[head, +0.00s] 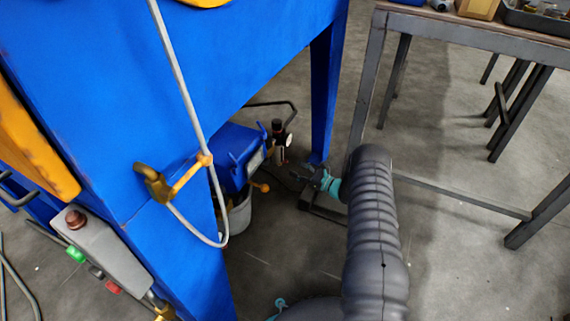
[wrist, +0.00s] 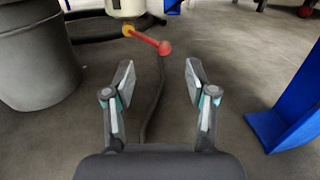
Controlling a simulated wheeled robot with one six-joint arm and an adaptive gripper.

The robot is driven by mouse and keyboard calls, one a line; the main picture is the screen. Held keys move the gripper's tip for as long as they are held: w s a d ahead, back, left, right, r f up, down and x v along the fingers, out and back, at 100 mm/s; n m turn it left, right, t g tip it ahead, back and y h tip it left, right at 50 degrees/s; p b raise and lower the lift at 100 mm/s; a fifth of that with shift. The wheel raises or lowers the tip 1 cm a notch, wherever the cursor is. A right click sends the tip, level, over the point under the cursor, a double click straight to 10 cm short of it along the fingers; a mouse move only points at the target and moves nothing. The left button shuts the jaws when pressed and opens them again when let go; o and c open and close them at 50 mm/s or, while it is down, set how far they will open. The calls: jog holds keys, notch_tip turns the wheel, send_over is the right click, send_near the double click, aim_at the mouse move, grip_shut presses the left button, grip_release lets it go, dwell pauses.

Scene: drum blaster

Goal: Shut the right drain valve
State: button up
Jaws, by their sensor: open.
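In the wrist view a red lever with a round red knob (wrist: 150,40) sticks out from a yellow hub at the foot of a pale cylinder (wrist: 125,8). It slants down to the right. I take it for the right drain valve. My gripper (wrist: 158,74) is open and empty, its fingers apart, with the knob ahead of it and not touched. In the head view my gripper (head: 312,177) is low, right of the blue machine's underside. A small yellow-orange knob (head: 262,187) shows there by the bucket; I cannot tell whether it is another valve.
A grey bucket (wrist: 38,55) stands left of the lever; it also shows in the head view (head: 239,214). A blue leg (wrist: 295,110) stands close on the right. A dark hose (wrist: 155,100) lies on the floor. A metal table (head: 480,38) stands at right.

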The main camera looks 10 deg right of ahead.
aim_at(285, 160)
jog(key=x, duration=0.7)
jog(key=shift+b, duration=0.35)
jog(key=shift+c, duration=0.2)
grip_shut()
